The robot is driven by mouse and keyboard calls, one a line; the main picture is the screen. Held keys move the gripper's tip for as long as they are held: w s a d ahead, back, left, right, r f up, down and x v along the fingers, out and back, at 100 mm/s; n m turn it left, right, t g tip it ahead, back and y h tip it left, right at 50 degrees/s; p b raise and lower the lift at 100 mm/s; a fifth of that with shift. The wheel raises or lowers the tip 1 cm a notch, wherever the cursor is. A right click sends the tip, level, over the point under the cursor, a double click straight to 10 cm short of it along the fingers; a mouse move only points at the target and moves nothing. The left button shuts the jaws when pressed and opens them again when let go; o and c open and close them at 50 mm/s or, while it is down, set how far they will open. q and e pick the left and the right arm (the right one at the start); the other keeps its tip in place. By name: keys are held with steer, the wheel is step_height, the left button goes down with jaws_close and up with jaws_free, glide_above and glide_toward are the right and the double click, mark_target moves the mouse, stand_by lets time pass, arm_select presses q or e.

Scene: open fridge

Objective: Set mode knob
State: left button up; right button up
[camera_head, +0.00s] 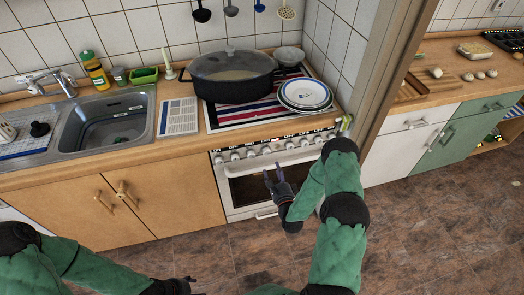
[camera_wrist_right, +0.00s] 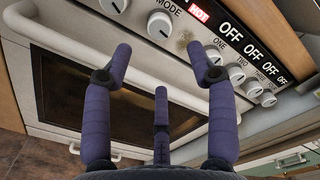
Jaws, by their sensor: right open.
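The oven's control panel carries a row of light knobs along its top front. In the right wrist view, the mode knob (camera_wrist_right: 160,25) is a round light grey knob beside the printed word MODE. My right gripper (camera_head: 275,175) is in front of the oven door, below the knob row. In the right wrist view its purple fingers (camera_wrist_right: 159,55) are spread, empty and apart from the mode knob, which shows beyond and between the two upper fingertips. My left gripper (camera_head: 184,284) is low at the bottom edge, partly cut off; its fingers are too small to judge.
The oven door handle (camera_wrist_right: 60,40) runs across the front near my right fingers. A black pot (camera_head: 232,77) and stacked plates (camera_head: 305,94) stand on the stove above. Wooden cupboards (camera_head: 163,200) are left of the oven. The floor in front is clear.

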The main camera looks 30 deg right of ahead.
mark_target(267, 154)
steer(key=b+x, duration=0.1)
steer(key=x, duration=0.8)
steer(key=shift+w+b, duration=0.35)
steer(key=shift+w, duration=0.05)
steer(key=c, duration=1.2)
